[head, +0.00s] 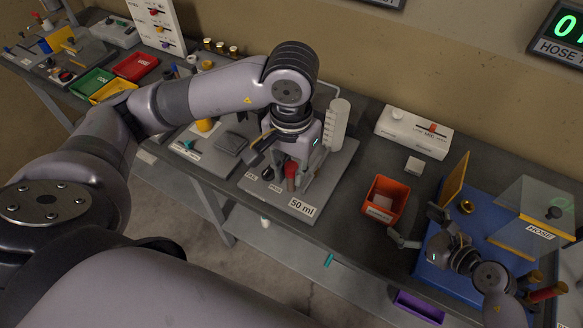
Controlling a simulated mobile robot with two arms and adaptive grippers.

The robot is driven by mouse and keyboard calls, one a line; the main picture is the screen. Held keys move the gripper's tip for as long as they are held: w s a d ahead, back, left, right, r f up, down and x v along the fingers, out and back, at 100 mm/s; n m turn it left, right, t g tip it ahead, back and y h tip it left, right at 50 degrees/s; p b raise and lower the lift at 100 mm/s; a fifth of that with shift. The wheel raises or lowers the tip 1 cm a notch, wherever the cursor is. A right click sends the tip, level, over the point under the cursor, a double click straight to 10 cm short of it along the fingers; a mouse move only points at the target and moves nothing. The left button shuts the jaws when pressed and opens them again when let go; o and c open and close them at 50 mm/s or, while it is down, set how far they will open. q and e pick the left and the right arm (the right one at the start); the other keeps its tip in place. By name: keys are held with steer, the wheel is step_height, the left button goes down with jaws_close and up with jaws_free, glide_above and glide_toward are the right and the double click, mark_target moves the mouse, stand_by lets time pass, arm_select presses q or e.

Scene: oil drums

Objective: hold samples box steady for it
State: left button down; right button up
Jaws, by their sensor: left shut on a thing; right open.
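The samples box (371,207) is a small open orange bin with a white label on its front, standing upright on the bench right of centre. A pale item lies inside it. My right gripper (421,227) is open just to the right of the box, with one finger near its front right corner; I cannot tell whether they touch. My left gripper (284,163) is low over the grey 50 ml stand (258,188), by a red upright piece (291,171). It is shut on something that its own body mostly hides.
A clear measuring cylinder (338,124) stands behind my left gripper. A white device (413,132) and a small white block (414,166) are behind the box. A blue board (438,281) with a clear cover (541,205) lies to the right. The bench's front edge is close.

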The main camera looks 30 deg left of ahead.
mark_target(291, 183)
arm_select(q)
step_height(291, 183, down, 4)
steer(key=b, duration=0.3)
arm_select(e)
steer(key=x, duration=0.8)
steer(key=shift+f, duration=0.1)
arm_select(q)
steer(key=shift+f+b, duration=0.2)
steer(key=shift+b, duration=0.3)
arm_select(e)
steer(key=shift+w+a+f, duration=0.2)
steer(key=shift+w+a, duration=0.2)
steer(key=shift+a, duration=0.2)
steer(key=shift+c, duration=0.2)
jaws_close()
